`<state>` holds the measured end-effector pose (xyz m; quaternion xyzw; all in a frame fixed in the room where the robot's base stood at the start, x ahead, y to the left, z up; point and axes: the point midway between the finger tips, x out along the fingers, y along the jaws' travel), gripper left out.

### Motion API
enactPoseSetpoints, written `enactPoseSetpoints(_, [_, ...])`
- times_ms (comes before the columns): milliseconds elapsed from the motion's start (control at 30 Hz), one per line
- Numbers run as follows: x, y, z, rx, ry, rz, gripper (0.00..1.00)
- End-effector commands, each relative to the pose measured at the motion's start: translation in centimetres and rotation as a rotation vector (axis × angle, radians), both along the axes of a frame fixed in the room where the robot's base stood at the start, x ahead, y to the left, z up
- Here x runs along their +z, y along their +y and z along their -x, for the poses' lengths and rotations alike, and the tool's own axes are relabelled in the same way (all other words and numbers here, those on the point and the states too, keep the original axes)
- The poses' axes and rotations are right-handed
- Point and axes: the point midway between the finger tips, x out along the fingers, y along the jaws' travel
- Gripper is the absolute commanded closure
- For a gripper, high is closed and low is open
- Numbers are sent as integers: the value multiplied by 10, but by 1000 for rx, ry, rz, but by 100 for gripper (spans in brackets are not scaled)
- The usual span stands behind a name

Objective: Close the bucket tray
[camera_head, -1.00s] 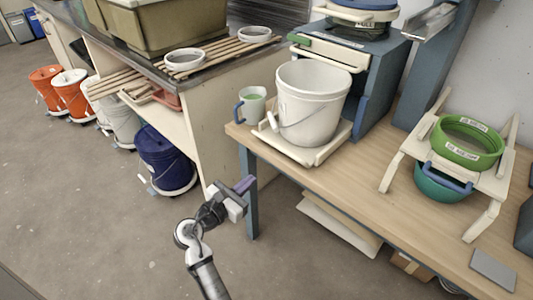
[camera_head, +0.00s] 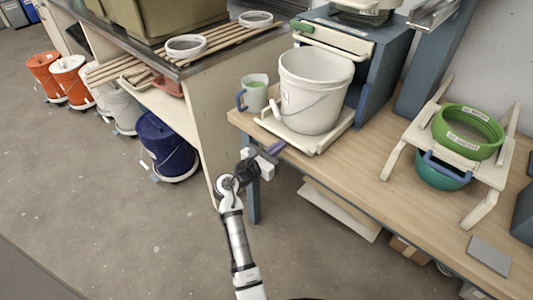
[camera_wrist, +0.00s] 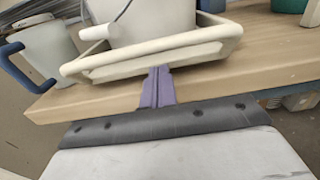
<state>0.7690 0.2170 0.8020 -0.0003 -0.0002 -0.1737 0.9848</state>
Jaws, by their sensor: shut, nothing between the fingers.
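The bucket tray (camera_head: 318,144) is a cream tray with a raised rim on the wooden table, below the blue-grey cabinet. A white bucket (camera_head: 314,92) with a wire handle stands on it. The tray's front edge also shows in the wrist view (camera_wrist: 150,56), close to the table's edge. My gripper (camera_head: 275,147) is shut and empty at the table's front edge, just in front of the tray. In the wrist view its purple fingers (camera_wrist: 158,82) point at the middle of the tray's front rim. I cannot tell whether they touch it.
A cup with a blue handle (camera_head: 256,94) stands left of the tray. A wooden stand with a green sieve (camera_head: 467,133) is on the table at right. A grey slab (camera_head: 489,255) lies near the right front edge. Floor space is free at left.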

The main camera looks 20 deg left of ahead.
Motion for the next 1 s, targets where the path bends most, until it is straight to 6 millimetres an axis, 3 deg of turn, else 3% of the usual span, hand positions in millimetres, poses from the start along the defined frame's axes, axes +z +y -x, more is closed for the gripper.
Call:
enactPoseSetpoints(200, [0,-5,-13,0,1,0,100])
enactPoseSetpoints(567, [0,-5,-14,0,1,0,100])
enactPoseSetpoints(833, [1,-17,-47,-2,1,0,100])
enactPoseSetpoints(1000, [-1,-18,-52,2,1,0,100])
